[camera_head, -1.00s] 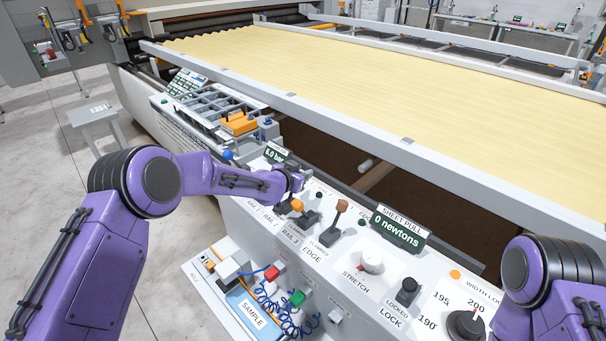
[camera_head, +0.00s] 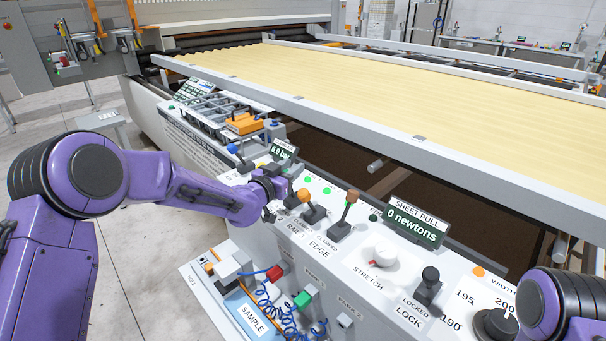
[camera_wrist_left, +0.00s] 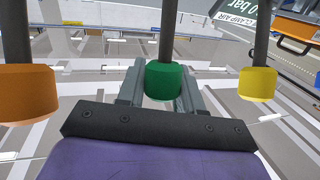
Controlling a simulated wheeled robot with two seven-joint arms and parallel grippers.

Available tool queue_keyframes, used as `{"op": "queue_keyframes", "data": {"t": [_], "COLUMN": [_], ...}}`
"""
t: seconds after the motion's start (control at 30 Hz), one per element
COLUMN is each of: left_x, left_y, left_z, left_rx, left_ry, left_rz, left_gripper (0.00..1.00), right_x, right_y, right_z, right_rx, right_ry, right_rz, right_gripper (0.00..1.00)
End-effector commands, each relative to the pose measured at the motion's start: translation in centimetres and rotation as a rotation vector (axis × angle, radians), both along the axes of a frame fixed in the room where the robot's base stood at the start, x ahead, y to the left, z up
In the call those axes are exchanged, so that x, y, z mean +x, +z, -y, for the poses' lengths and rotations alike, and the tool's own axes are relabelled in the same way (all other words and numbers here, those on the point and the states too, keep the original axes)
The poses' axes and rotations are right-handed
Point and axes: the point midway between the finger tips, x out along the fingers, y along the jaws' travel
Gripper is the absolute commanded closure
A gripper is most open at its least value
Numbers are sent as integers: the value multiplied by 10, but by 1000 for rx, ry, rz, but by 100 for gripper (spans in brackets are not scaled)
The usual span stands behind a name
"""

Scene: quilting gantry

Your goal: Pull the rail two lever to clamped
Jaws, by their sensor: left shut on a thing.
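The rail two lever has a green knob (camera_wrist_left: 163,80) on a dark shaft in the left wrist view. My left gripper (camera_wrist_left: 160,88) is shut on it, a grey finger on each side. In the head view the gripper (camera_head: 280,187) is low over the control panel and hides this lever and its label. An orange-knobbed lever (camera_wrist_left: 27,92) stands to the left in the wrist view, and a yellow-knobbed lever (camera_wrist_left: 257,84) to the right. The orange knob also shows in the head view (camera_head: 303,195), by the RAIL 3 label. My right gripper is out of view.
The brown-topped edge lever (camera_head: 352,196), stretch knob (camera_head: 382,252) and black lock lever (camera_head: 430,275) lie to the right. Green lamps (camera_head: 327,190) show behind the levers. A clamp air display (camera_head: 283,150) stands behind the gripper. The sample tray (camera_head: 237,312) sits below.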

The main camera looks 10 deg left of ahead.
Motion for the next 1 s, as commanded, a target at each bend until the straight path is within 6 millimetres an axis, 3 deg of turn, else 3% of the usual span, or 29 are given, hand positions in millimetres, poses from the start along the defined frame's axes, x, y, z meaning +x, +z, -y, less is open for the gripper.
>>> {"op": "queue_keyframes", "data": {"t": [0.33, 0.97, 1.0], "left_x": [-6, -6, -6], "left_y": [0, 0, 0], "left_z": [-12, -12, -12], "left_rx": [0, -1, -1], "left_ry": [6, 4, 4], "left_rz": [7, 8, 8], "left_gripper": [100, 100, 51], "right_x": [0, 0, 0], "right_y": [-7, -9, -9], "right_z": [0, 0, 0], "right_rx": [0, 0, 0], "right_ry": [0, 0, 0], "right_rz": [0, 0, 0], "right_gripper": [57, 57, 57]}}
